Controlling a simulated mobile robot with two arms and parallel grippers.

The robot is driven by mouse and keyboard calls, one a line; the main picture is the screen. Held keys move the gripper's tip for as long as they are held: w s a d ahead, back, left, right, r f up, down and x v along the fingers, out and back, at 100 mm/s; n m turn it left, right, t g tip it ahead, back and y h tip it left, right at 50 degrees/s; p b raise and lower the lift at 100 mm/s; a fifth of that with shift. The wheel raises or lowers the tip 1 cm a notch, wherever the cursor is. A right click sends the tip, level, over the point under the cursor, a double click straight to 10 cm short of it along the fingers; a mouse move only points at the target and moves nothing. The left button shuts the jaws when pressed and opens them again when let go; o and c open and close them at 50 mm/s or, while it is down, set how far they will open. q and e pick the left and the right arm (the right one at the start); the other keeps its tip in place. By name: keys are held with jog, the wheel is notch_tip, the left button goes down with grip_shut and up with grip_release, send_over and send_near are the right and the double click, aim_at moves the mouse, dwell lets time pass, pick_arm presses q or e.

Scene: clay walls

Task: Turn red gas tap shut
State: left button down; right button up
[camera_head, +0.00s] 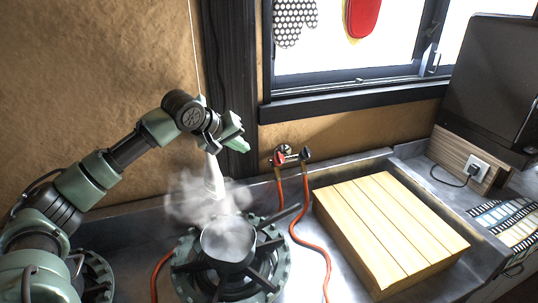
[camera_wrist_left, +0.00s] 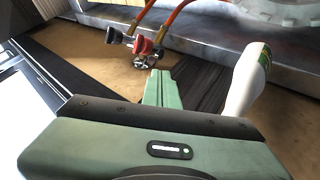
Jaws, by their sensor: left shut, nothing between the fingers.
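The red gas tap (camera_head: 279,158) sits on a wall fitting below the window, beside a dark tap (camera_head: 305,154). Orange hoses run down from both taps. In the left wrist view the picture is turned over, and the red tap (camera_wrist_left: 143,46) shows just beyond the fingertips, with the dark tap (camera_wrist_left: 114,36) to its left. My left gripper (camera_head: 238,132) is shut and empty, above and left of the taps in the head view and apart from them. Its green fingers (camera_wrist_left: 158,86) show together in the wrist view. My right gripper is not in view.
A steaming pan (camera_head: 228,246) stands on a gas burner (camera_head: 185,270) below my left arm. A white bottle-like thing (camera_head: 213,178) is behind the steam, close to the gripper. A slatted wooden box (camera_head: 385,225) fills the counter to the right. The window sill (camera_head: 350,100) juts out above the taps.

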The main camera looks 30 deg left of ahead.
aim_at(278, 159)
pick_arm(q)
jog(key=w+d+f+p, duration=0.3)
jog(key=w+f, duration=0.3)
jog(key=w, duration=0.3)
jog(key=shift+d, duration=0.55)
jog(key=shift+r+m+p, duration=0.1)
jog(key=shift+m+p, duration=0.2)
jog(key=shift+p, duration=0.35)
